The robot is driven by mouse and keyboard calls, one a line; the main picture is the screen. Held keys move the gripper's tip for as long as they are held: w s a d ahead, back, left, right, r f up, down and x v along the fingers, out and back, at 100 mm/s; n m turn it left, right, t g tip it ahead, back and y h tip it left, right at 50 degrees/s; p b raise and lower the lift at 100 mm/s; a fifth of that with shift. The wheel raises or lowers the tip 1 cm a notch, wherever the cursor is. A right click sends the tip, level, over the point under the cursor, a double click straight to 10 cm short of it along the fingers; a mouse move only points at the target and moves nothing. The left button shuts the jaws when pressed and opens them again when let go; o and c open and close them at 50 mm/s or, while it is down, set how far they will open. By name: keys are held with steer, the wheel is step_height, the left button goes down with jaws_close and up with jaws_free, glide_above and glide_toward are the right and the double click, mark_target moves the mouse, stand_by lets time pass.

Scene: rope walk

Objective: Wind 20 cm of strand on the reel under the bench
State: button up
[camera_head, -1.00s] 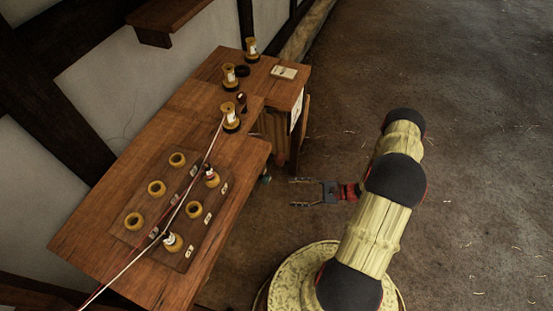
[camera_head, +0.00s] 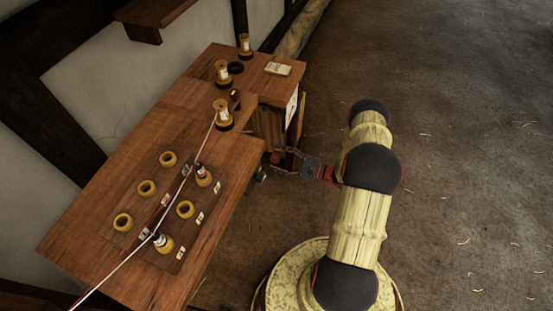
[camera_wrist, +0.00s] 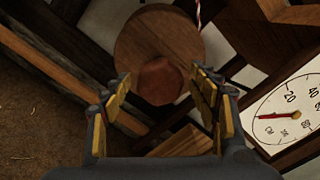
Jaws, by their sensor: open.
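In the wrist view the reel shows as a round wooden disc (camera_wrist: 150,40) with a reddish-brown knob (camera_wrist: 160,82) standing out from its lower part. My gripper (camera_wrist: 160,90) is open, with its yellow-padded fingers on either side of the knob; I cannot tell whether they touch it. In the head view my gripper (camera_head: 277,160) is at the bench's right edge, low beside the leg. A red-and-white strand (camera_head: 187,172) runs over the bench, and a piece shows above the disc (camera_wrist: 198,14). A dial (camera_wrist: 292,112) marked CM has a red needle pointing left.
The wooden bench (camera_head: 90,235) carries a board with several yellow rings and bobbins (camera_head: 163,243). More bobbins (camera_head: 222,72) and a small pale block (camera_head: 278,69) stand at its far end. A shelf (camera_head: 155,15) is on the wall. The floor (camera_head: 460,150) to the right is clear.

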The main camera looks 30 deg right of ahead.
steer(key=shift+w+a, duration=0.3)
steer(key=shift+c, duration=0.2)
steer(key=c, duration=1.1)
